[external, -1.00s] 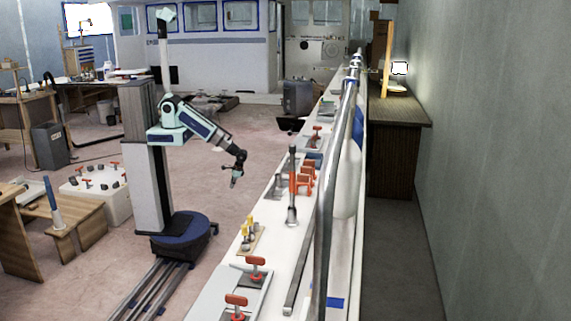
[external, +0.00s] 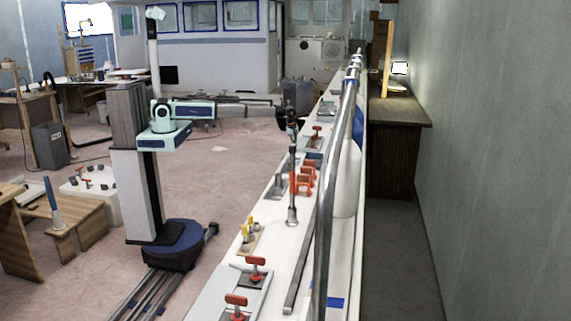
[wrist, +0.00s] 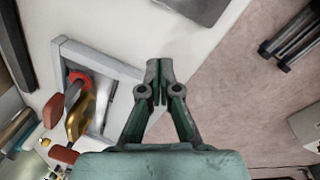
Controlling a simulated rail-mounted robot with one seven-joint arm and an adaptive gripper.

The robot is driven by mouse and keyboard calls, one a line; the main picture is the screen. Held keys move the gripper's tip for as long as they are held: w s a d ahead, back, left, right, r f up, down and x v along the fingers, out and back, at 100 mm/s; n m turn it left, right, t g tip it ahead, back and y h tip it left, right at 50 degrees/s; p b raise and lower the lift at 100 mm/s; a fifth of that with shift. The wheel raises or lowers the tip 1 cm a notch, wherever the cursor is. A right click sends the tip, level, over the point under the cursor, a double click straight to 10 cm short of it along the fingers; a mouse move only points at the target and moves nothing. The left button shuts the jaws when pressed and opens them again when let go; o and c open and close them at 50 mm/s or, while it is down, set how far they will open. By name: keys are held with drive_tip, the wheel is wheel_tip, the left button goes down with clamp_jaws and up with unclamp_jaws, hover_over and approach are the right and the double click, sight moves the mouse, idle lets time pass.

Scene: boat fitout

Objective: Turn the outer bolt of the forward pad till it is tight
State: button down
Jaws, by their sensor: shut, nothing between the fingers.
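My gripper (wrist: 157,72) is shut and empty in the wrist view, its fingertips together over the white deck. Left of it, a grey square frame (wrist: 97,57) holds a red-ringed fitting (wrist: 76,77) and a brass-coloured part (wrist: 78,118); the fingertips are apart from both. In the external view my gripper (external: 292,138) is small and dark above the deck edge, near the top of a chrome post. A red-handled fitting (external: 316,131) stands on the deck just beyond it. Two more red T-handles (external: 256,264) stand on a near plate. I cannot tell which fitting is the forward pad's outer bolt.
Orange clamps (external: 303,177), the upright chrome post (external: 292,190) and a yellow-topped fitting block (external: 250,236) stand along the narrow white deck (external: 268,203). A long metal rail (external: 327,170) runs along its right side. Open floor (external: 240,165) lies left.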

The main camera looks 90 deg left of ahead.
drive_tip(key=w+a+r+n, duration=0.3)
drive_tip(key=a+r+n, duration=0.15)
drive_tip(key=a, duration=0.45)
drive_tip(key=w+a+r+n+t+y, duration=0.1)
drive_tip(key=w+a+r+n, duration=0.35)
drive_tip(key=a, duration=0.45)
drive_tip(key=w+a+r+n, duration=0.2)
drive_tip(key=a+r+n, duration=0.25)
drive_tip(key=a, duration=0.45)
drive_tip(key=b+x, duration=0.3)
drive_tip(key=x, duration=0.6)
drive_tip(key=shift+w+f+m, duration=0.25)
drive_tip(key=shift+m, duration=0.1)
drive_tip(key=shift+s+d, duration=0.1)
drive_tip(key=shift+d, duration=0.1)
drive_tip(key=shift+s+d, duration=0.3)
drive_tip(key=shift+d, duration=0.1)
drive_tip(key=shift+r, duration=0.15)
drive_tip(key=p+v, duration=0.1)
drive_tip(key=v, duration=0.5)
drive_tip(key=shift+s+d, duration=0.15)
drive_tip(key=shift+s, duration=0.1)
